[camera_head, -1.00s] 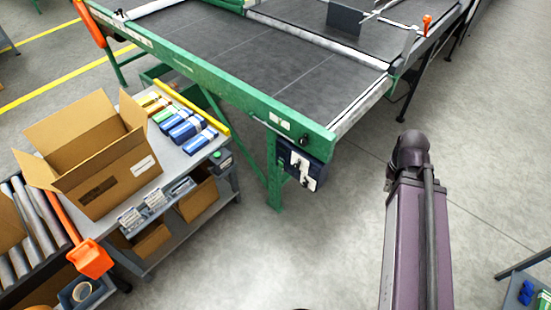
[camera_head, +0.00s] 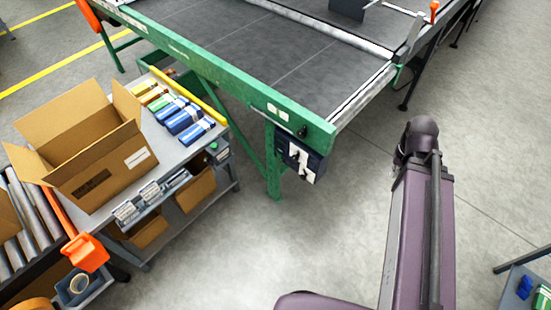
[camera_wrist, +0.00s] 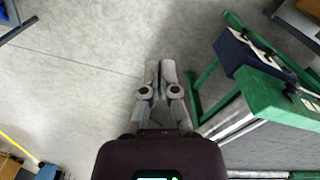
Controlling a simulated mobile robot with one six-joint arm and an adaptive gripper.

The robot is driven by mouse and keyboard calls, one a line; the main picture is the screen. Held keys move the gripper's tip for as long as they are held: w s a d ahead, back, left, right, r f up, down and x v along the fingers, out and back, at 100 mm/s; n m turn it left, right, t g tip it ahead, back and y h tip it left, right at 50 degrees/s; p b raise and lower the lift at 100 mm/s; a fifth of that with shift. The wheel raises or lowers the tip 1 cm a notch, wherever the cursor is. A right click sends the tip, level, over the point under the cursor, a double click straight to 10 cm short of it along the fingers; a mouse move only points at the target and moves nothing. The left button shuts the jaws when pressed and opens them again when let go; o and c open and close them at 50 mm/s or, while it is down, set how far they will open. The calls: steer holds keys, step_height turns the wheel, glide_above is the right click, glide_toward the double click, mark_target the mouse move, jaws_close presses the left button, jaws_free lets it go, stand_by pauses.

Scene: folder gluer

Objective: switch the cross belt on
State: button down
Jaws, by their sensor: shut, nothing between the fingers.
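The cross belt (camera_head: 240,45) is a dark belt in a green frame at the top of the head view. A dark blue switch box (camera_head: 303,159) with white levers hangs under the frame's near corner, beside a green leg. The box also shows at the upper right in the wrist view (camera_wrist: 240,54), with pale levers on its face. My gripper (camera_wrist: 160,66) is in the middle of the wrist view, shut and empty. It is to the left of the box in that view and apart from it, over bare floor. The gripper is not visible in the head view.
A grey packing table (camera_head: 217,172) with an open cardboard box (camera_head: 95,170) and several small coloured cartons stands left of the switch box. An orange-handled tool (camera_head: 86,252) is at lower left. A small table (camera_head: 515,292) is at lower right. Floor between is clear.

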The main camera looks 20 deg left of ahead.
steer(key=w+a+f+n+t+h+b, duration=0.2)
steer(key=w+a+f+n+b, duration=0.2)
steer(key=a+f+n+b, duration=0.55)
steer(key=w+a+f+n+t+h+b, duration=0.2)
steer(key=w+a+f+n+b, duration=0.3)
steer(key=a+f+n+b, duration=0.45)
steer(key=s+a+f+n+t+b, duration=0.1)
steer(key=a+f+n+t+b, duration=0.1)
steer(key=a, duration=0.7)
steer(key=s+a+f+n+t+b, duration=0.1)
steer(key=a+f+n+b, duration=0.3)
steer(key=a+n+b, duration=0.2)
steer(key=s+a+f+n+t+b, duration=0.1)
steer(key=a+f+n+t+b, duration=0.1)
steer(key=a+b, duration=0.6)
steer(key=a+f+n, duration=0.1)
steer(key=a+n, duration=0.1)
steer(key=a, duration=0.4)
steer(key=shift+a+t, duration=0.2)
steer(key=shift+t, duration=0.1)
steer(key=shift+f, duration=0.25)
